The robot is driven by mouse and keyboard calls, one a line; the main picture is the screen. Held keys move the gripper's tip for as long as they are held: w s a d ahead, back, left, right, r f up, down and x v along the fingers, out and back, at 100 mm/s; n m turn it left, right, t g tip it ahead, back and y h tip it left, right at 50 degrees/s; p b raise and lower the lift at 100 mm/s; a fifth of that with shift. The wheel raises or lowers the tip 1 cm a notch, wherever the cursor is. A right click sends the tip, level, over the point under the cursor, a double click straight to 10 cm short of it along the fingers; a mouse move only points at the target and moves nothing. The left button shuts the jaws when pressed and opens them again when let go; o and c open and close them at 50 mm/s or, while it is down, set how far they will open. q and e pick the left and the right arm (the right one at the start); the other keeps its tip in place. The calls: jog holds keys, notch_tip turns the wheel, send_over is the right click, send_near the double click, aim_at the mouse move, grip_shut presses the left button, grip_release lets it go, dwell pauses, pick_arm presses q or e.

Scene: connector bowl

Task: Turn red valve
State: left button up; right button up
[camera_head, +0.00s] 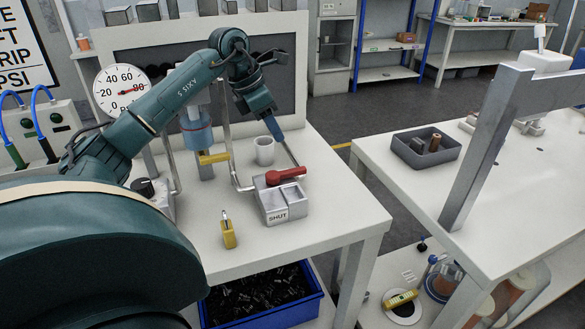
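The red valve handle (286,176) lies roughly level on top of a grey valve block on the white bench. The block has a label reading SHUT (277,216) on its front. My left gripper (275,137) points down behind the handle, higher up in the picture and apart from it. It is seen from the side and its finger opening is hidden. Nothing shows held in it. My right gripper is not in view.
A white cup (264,150) stands behind the valve, close to my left gripper. A thin pipe and a yellow lever (214,158) are to the left. A yellow padlock (228,232) stands in front left. The bench's right front is clear.

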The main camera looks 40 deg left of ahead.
aim_at(295, 169)
pick_arm(q)
jog(key=p+x, duration=0.1)
jog(key=x, duration=1.2)
jog(key=shift+a, duration=0.1)
grip_shut()
